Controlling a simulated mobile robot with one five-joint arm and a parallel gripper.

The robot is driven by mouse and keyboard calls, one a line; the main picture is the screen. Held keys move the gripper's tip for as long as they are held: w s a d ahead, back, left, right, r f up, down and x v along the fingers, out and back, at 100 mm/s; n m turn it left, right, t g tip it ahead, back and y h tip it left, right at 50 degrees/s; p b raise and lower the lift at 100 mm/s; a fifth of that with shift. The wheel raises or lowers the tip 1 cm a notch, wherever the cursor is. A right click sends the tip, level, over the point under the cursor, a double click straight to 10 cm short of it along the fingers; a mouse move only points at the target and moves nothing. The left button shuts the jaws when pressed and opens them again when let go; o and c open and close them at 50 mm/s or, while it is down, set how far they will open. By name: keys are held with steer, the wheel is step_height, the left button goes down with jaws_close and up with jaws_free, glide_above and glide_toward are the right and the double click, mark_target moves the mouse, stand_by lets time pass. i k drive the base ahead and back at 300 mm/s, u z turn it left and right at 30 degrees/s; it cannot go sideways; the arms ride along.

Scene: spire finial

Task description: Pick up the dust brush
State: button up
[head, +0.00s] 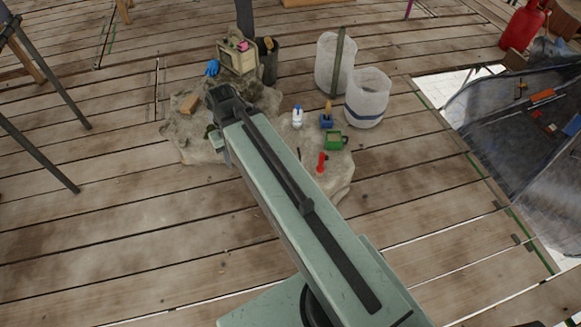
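I cannot tell for sure which thing is the dust brush. A small blue item with an upright tan part (327,115) stands on the grey cloth, right of my arm, and may be a brush or a cup holding one. A brown block (190,104) lies on the cloth left of my gripper and could also be a brush. My gripper (215,95) is dark and sits at the far end of my pale green arm, over the cloth. Its fingers are too small and dark to read. My arm hides part of the cloth.
The grey cloth (180,140) also bears a white bottle (297,116), a green mug-like item (336,141), a red item (321,162) and a beige box (237,58). Two whitish buckets (367,98) stand behind right. Tripod legs are at left. Open planks lie in front.

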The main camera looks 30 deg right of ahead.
mark_target(320, 171)
steer(key=u, duration=0.25)
steer(key=i, duration=1)
steer(key=z, duration=0.1)
